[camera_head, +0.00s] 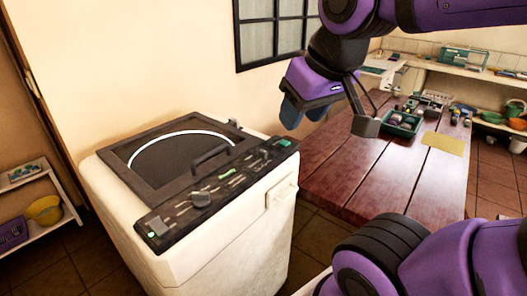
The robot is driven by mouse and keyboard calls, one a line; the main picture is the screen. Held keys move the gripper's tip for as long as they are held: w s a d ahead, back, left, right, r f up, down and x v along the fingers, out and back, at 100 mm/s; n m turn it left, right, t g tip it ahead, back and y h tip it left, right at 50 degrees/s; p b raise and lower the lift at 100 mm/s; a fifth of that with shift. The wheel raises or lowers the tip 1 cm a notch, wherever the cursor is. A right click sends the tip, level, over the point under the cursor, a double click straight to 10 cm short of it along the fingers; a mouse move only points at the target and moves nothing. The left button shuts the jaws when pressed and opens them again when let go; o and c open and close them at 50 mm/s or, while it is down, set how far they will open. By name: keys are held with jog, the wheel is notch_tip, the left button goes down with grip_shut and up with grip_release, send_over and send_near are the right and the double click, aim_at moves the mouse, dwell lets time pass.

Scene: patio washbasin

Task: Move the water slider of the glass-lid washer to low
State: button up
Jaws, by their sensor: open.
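The glass-lid washer (222,242) is a white top-loader at the left centre. Its dark lid (140,168) has a white arc and looks closed, with a dark handle at its front edge. The black control panel (178,234) runs along the front top edge. My gripper (305,113) is open and empty, above and right of the panel's right end, touching nothing.
A red wooden table (345,175) stands right of the washer, with a green tray (388,125) and a yellow sheet (443,143) on it. A white shelf (50,192) with a yellow bowl (45,209) is at the far left. The space above the washer is clear.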

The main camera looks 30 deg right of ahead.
jog(key=w+d+g, duration=0.1)
jog(key=w+d, duration=0.1)
jog(key=w, duration=0.7)
jog(key=n+g, duration=0.3)
jog(key=g, duration=0.1)
send_over(264, 151)
notch_tip(264, 151, down, 18)
notch_tip(264, 151, down, 11)
jog(key=shift+a, duration=0.1)
grip_shut()
